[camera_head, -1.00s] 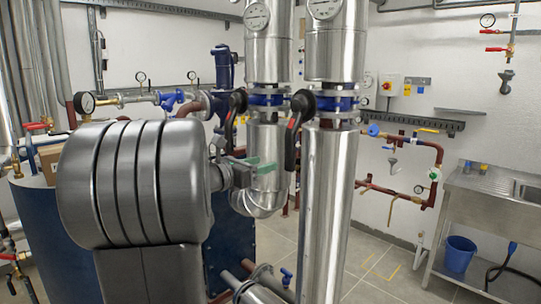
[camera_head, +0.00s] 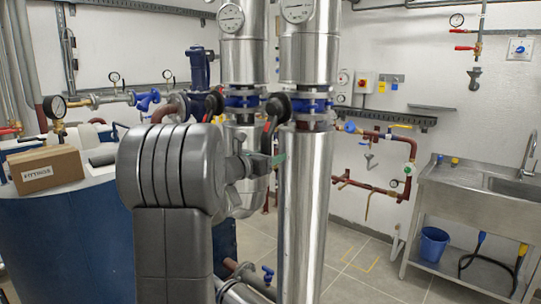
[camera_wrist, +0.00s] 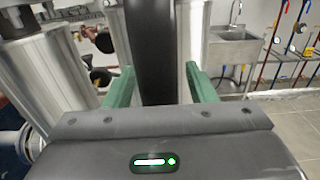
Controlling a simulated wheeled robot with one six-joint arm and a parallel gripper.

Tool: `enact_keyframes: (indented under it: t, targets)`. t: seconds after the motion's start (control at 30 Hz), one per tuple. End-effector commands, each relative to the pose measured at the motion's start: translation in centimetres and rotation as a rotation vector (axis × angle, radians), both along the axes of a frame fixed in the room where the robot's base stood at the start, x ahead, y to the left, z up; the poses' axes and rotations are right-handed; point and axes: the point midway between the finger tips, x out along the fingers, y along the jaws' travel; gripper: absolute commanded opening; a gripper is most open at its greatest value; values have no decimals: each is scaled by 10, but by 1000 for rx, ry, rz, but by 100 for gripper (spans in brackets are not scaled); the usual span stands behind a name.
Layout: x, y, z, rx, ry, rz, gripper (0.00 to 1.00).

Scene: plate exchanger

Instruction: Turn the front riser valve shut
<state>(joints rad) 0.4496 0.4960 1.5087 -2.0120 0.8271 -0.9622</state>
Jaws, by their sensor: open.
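Two silver risers stand side by side, each with a blue-flanged valve and a black lever. The front riser valve (camera_head: 306,104) is on the right, nearer riser. Its black lever (camera_head: 270,128), with a red stripe, hangs down on the left side of the pipe. My gripper (camera_head: 277,160) is at the lower part of this lever, its green fingers partly hidden by my arm. In the wrist view, a black upright bar (camera_wrist: 152,50), apparently the lever, stands between the open green fingers of my gripper (camera_wrist: 161,87), with gaps on both sides. Its lower end is hidden behind the gripper body.
The other riser's valve (camera_head: 243,101) is close on the left. A blue tank (camera_head: 60,240) with a cardboard box (camera_head: 45,170) stands at left. A steel sink (camera_head: 480,195) with a blue bucket (camera_head: 433,245) is at right. The floor between is clear.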

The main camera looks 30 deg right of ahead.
Motion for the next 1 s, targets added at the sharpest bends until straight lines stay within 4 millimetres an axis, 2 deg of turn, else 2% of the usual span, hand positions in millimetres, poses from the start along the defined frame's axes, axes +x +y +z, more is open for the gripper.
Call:
enact_keyframes:
  t: [0.23, 0.5, 0.77, 1.0]
  targets:
    - [0, 0, 0, 0, 0, 0, 51]
    - [0, 0, 0, 1, 0, 0, 0]
    - [-2, -1, 0, -4, 12, 0, 0]
    - [-11, -5, 0, -30, 77, -2, 0]
